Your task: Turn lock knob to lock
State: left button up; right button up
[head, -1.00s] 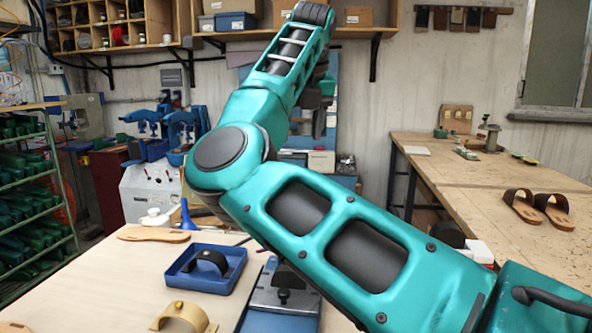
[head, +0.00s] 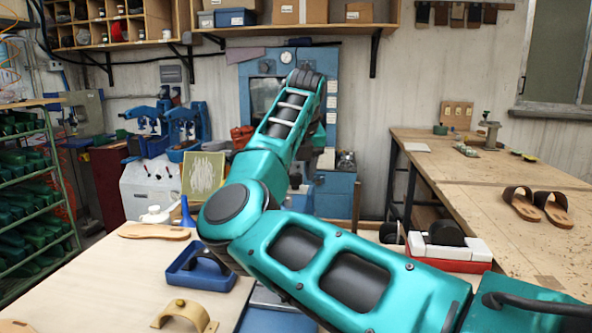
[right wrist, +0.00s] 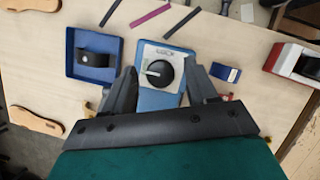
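In the right wrist view, a round black knob (right wrist: 160,74) with a pale mark at its left side sits on a light metal plate (right wrist: 149,54) of a blue fixture (right wrist: 152,101). My right gripper (right wrist: 161,70) is open, one finger on each side of the knob, with visible gaps. I cannot tell its height above the knob. In the head view, my teal right arm covers most of the fixture; a bit of its blue base (head: 262,322) shows at the bottom, and the knob is hidden. The left gripper is not in view.
A blue tray (head: 184,279) with a black strap stands left of the fixture. A tan strap piece (head: 184,316) and a sole (head: 153,231) lie on the same table. In the wrist view, a small blue box (right wrist: 226,73) sits right of the gripper, and coloured strips (right wrist: 152,15) lie above.

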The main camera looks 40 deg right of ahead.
jog(key=c, duration=1)
jog(key=shift+m, duration=0.3)
jog(key=m+g+h, duration=0.1)
jog(key=m, duration=0.2)
jog(key=shift+w+a+m, duration=0.1)
jog(key=shift+a+m, duration=0.05)
jog(key=shift+m, duration=0.25)
jog(key=m, duration=0.2)
jog(key=m+g+h, duration=0.1)
jog(key=m, duration=0.1)
jog(key=shift+w+m+g, duration=0.1)
jog(key=shift+m+g, duration=0.2)
jog(key=m, duration=0.2)
jog(key=m+g, duration=0.1)
jog(key=m, duration=0.1)
jog(key=shift+w+g, duration=0.1)
jog(key=shift+g, duration=0.2)
jog(key=m, duration=0.2)
jog(key=m+g, duration=0.1)
jog(key=m, duration=0.1)
jog(key=shift+w+m+g, duration=0.1)
jog(key=shift+m+g, duration=0.2)
jog(key=shift+m, duration=0.3)
